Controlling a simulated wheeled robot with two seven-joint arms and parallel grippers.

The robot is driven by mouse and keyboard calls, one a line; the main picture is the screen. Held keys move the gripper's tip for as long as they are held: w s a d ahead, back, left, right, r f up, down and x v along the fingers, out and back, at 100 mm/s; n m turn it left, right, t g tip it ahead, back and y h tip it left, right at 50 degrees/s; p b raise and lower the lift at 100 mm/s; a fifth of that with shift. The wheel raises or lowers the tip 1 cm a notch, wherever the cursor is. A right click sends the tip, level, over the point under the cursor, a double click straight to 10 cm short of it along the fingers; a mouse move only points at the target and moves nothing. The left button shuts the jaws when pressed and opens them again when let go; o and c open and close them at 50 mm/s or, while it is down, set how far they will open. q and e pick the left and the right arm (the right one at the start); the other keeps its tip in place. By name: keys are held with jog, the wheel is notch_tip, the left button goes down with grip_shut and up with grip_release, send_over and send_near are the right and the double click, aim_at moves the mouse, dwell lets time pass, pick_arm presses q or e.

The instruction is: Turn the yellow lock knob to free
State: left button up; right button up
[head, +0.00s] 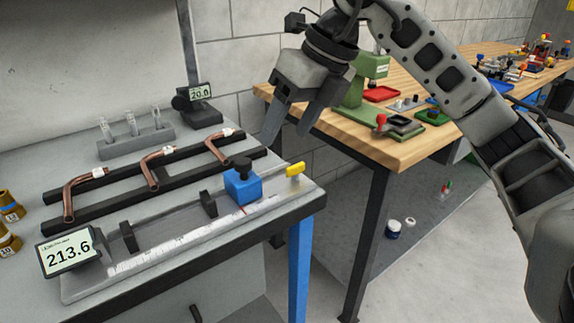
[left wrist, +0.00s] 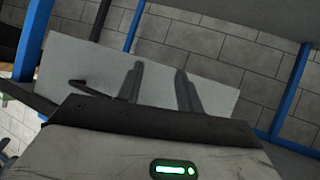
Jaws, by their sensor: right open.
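The yellow lock knob (head: 295,169) sits at the right end of a long measuring rail (head: 160,250) on the grey bench, just right of a blue block (head: 242,188) with a black knob on top. My right gripper (head: 286,138) points down above and behind the yellow knob, with its two fingers apart and nothing between them. It does not touch the knob. My left gripper (left wrist: 157,68) shows only in the left wrist view, its two dark fingers apart and empty in front of a pale panel. The lock markings are too small to read.
Bent copper tubes (head: 152,170) lie on a black rack behind the rail. A wooden table (head: 340,128) with a green press stands right, across a gap from the grey bench.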

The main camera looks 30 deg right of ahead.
jog(key=d+r+m+t+h, duration=0.1)
jog(key=d+r+m+h, duration=0.15)
jog(key=d, duration=0.25)
jog(key=b, duration=0.1)
send_near(296, 165)
jog(key=shift+n+h, duration=0.25)
jog(key=x, duration=0.8)
jog(key=shift+w+a+f, duration=0.1)
jog(key=shift+a+f, duration=0.15)
jog(key=shift+a, duration=0.05)
jog(key=c, duration=1)
